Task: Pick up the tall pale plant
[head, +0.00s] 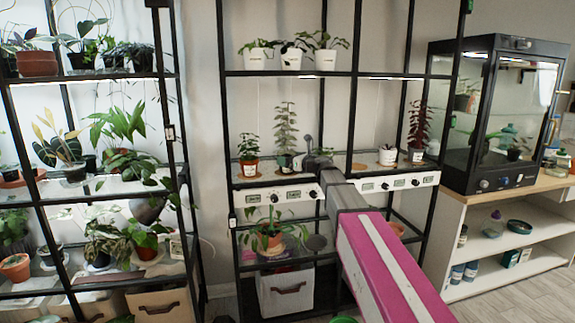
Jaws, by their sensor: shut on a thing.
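The tall pale plant (285,128) stands upright at the middle shelf of the centre rack, with thin pale green leaves and a dark pot low down. My arm reaches in from the lower right, and my gripper (299,160) is at the plant's right side, level with its pot. The gripper is shut on the plant. The fingers are small and partly hidden by the wrist. I cannot tell whether the pot touches the shelf.
A shorter green plant (248,155) in a terracotta pot stands close on the left. To the right are a small white pot (387,155) and a dark red plant (417,130). A white control panel (275,195) runs along the shelf front. Black posts and the upper shelf frame the space.

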